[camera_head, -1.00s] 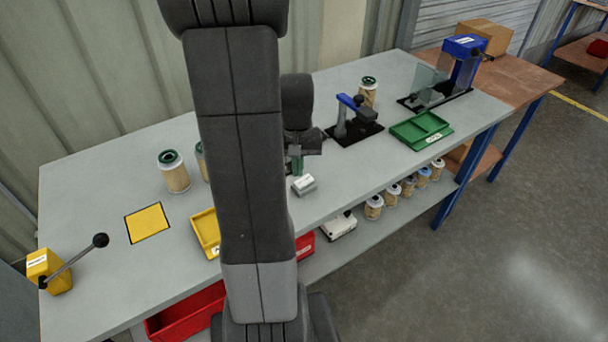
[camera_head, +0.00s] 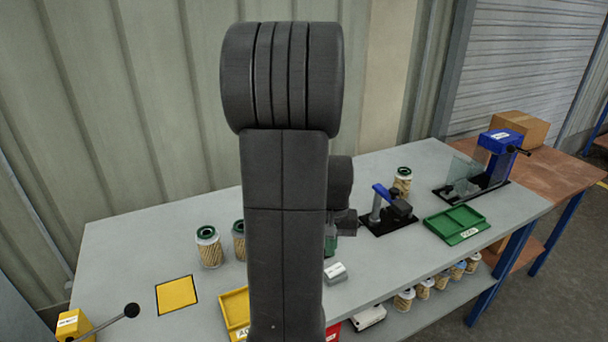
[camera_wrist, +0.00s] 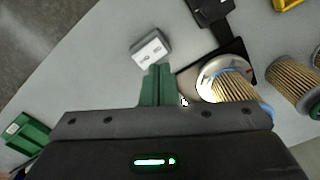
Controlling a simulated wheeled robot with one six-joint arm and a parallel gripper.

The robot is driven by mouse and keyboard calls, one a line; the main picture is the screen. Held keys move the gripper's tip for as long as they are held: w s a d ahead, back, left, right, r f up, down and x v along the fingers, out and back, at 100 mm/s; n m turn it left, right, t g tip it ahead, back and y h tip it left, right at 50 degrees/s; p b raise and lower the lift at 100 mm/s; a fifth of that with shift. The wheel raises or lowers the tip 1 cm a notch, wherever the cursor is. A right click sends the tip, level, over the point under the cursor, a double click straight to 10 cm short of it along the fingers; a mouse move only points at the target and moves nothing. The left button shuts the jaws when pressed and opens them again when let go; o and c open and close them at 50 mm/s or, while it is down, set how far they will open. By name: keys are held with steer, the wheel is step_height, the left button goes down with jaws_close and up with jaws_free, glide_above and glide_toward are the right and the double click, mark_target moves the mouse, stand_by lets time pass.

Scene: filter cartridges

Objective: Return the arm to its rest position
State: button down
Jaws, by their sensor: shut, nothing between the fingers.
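My gripper (camera_head: 330,244) shows only in part in the head view, as green fingers beside my dark upright arm, over the workbench. In the wrist view the green fingers (camera_wrist: 157,84) are together with nothing between them. They point toward a small grey-white block (camera_wrist: 150,48), which also lies on the bench in the head view (camera_head: 335,273). My arm stands tall in the middle of the head view and hides part of the bench.
Cartridges (camera_head: 208,246) stand left of my arm, and one (camera_head: 402,181) stands behind the black clamp fixture (camera_head: 388,212). A green tray (camera_head: 456,225), a blue press (camera_head: 498,148), a yellow tray (camera_head: 235,311) and a yellow lever box (camera_head: 74,325) sit around. Several cartridges line the lower shelf.

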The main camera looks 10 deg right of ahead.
step_height(320, 180, down, 7)
steer(key=b, duration=0.5)
steer(key=shift+r, duration=0.35)
